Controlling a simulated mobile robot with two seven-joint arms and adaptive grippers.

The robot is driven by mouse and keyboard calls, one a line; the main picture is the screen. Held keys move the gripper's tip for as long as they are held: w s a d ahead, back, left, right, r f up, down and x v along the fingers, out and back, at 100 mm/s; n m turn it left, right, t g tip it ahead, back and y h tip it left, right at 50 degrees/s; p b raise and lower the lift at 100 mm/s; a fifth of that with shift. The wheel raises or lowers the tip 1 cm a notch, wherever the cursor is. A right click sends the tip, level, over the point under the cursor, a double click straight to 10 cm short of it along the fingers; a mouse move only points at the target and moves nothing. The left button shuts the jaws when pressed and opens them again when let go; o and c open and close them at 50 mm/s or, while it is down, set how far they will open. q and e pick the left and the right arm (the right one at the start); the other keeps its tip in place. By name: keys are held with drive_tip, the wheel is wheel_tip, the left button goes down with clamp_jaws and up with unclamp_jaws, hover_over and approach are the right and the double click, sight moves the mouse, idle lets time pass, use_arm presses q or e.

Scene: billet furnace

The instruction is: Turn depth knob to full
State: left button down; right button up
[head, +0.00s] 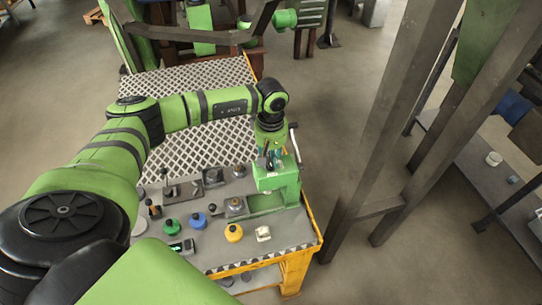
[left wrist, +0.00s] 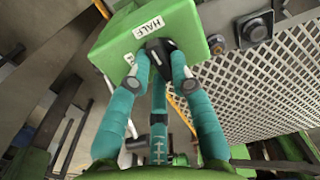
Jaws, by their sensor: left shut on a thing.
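A green box (head: 283,180) stands at the back right of the control panel (head: 205,250). In the left wrist view the same box (left wrist: 190,25) fills the top and carries a white label (left wrist: 148,27) reading HALF. A second white label (left wrist: 129,59) is partly hidden by a finger. The black depth knob (left wrist: 157,47) sits on the box face beside these labels. My left gripper (left wrist: 161,74) has its teal fingers closed around the knob. In the head view the left gripper (head: 270,158) is at the top of the box, and the knob cannot be made out clearly.
The panel carries a green button (head: 172,226), a blue button (head: 198,220), a yellow button (head: 234,233) and several dark levers and switches. A patterned metal plate (head: 190,80) lies behind it. Dark steel posts (head: 390,120) stand to the right, with open floor between.

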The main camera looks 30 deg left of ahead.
use_arm(q)
drive_tip(key=n+b, duration=0.3)
drive_tip(key=b, duration=0.1)
drive_tip(key=shift+a+f+n, duration=0.15)
drive_tip(key=shift+f+n, duration=0.1)
drive_tip(key=shift+n, duration=0.15)
drive_tip(key=n+b, duration=0.3)
drive_tip(key=n, duration=0.1)
drive_tip(key=shift+s+a+n, duration=0.1)
drive_tip(key=shift+a+n, duration=0.05)
drive_tip(key=shift+n, duration=0.15)
drive_tip(key=n+b, duration=0.3)
drive_tip(key=n, duration=0.1)
drive_tip(key=shift+s+r+n, duration=0.1)
drive_tip(key=shift+n, duration=0.2)
drive_tip(key=n+b, duration=0.2)
drive_tip(key=n, duration=0.2)
drive_tip(key=shift+s+r+n, duration=0.1)
drive_tip(key=shift+s+n, duration=0.05)
drive_tip(key=shift+n, duration=0.25)
use_arm(e)
wheel_tip(320, 180, down, 12)
drive_tip(key=shift+f, duration=0.25)
drive_tip(key=shift+a, duration=0.1)
use_arm(q)
drive_tip(key=c, duration=1.1)
unclamp_jaws()
